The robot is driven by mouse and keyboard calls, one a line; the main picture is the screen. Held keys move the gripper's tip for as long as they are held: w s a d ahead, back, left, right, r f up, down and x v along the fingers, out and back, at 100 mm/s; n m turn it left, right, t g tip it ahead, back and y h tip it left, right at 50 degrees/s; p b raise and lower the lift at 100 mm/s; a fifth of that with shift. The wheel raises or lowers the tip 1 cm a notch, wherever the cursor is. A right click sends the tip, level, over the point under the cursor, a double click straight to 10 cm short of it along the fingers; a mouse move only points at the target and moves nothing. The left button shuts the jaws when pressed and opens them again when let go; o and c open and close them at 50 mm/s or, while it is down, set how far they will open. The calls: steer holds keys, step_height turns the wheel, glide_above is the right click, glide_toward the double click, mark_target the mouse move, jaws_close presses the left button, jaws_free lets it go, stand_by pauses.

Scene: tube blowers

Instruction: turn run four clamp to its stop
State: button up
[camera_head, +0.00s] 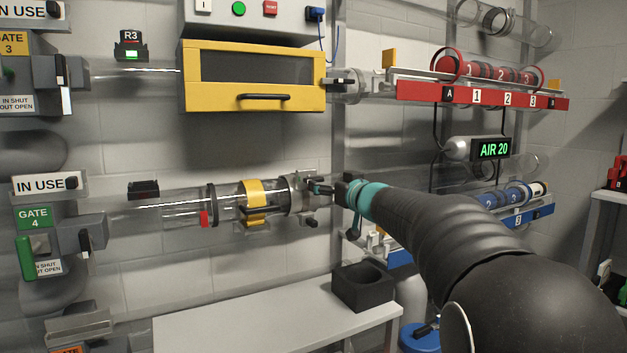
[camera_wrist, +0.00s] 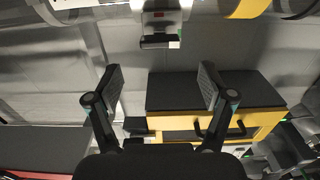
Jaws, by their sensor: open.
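The run four tube (camera_head: 170,212) is a clear horizontal pipe level with Gate 4 (camera_head: 35,218) in the head view. It carries a yellow band (camera_head: 254,202) and dark rings. A grey clamp fitting (camera_head: 301,183) sits at its right end, with a dark knob (camera_head: 311,222) below it; my gripper partly hides this area. My gripper (camera_head: 320,188) is just right of the fitting. In the wrist view my gripper (camera_wrist: 161,85) is open and empty. A grey block with a red mark (camera_wrist: 160,24), probably the clamp, lies beyond the fingertips, apart from them. The clamp's turn angle is unclear.
A yellow box with a handle (camera_head: 254,88) hangs above the run. A red rack (camera_head: 480,95) and an AIR 20 display (camera_head: 491,149) are at right. A white bench (camera_head: 230,325) with a black open box (camera_head: 363,286) stands below; most of its visible top is clear.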

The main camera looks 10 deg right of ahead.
mark_target(316, 179)
steer(key=x, duration=0.8)
steer(key=c, duration=1.2)
